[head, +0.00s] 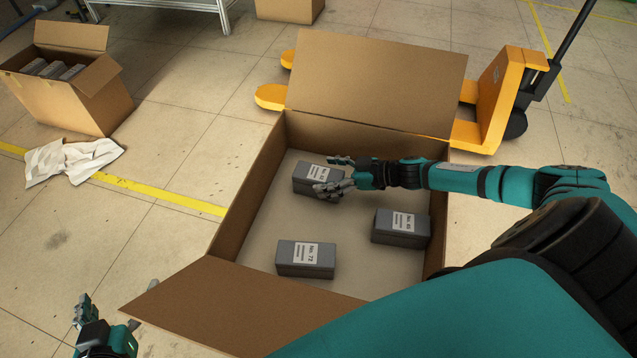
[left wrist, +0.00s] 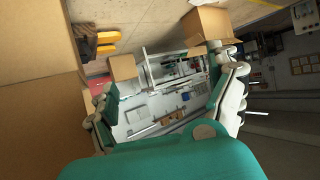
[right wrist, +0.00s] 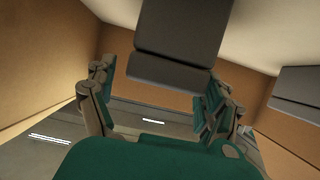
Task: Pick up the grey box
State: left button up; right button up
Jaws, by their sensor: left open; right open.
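Three grey boxes with white labels lie in the large open carton (head: 232,195) in the head view: a back one (head: 304,186), a right one (head: 402,240) and a front one (head: 306,271). My right gripper (head: 334,175) is open at the right side of the back box and partly covers it. In the right wrist view a grey box (right wrist: 180,35) is ahead, between the lines of the two fingers; contact cannot be told. My left gripper (head: 112,308) is open and empty, outside the carton at the lower left.
The carton's walls and raised flaps surround the boxes. A yellow pallet jack (head: 497,100) stands behind and under it. Another carton (head: 85,100) with grey items stands at the left, beside a crumpled white cloth (head: 72,160).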

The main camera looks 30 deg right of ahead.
jog(key=shift+w+a+f, duration=0.2)
jog(key=shift+w+a, duration=0.15)
jog(key=shift+w, duration=0.1)
jog(key=shift+c, duration=0.3)
jog(key=c, duration=1.3)
jog(key=shift+c, duration=1.1)
jog(key=shift+r, duration=0.2)
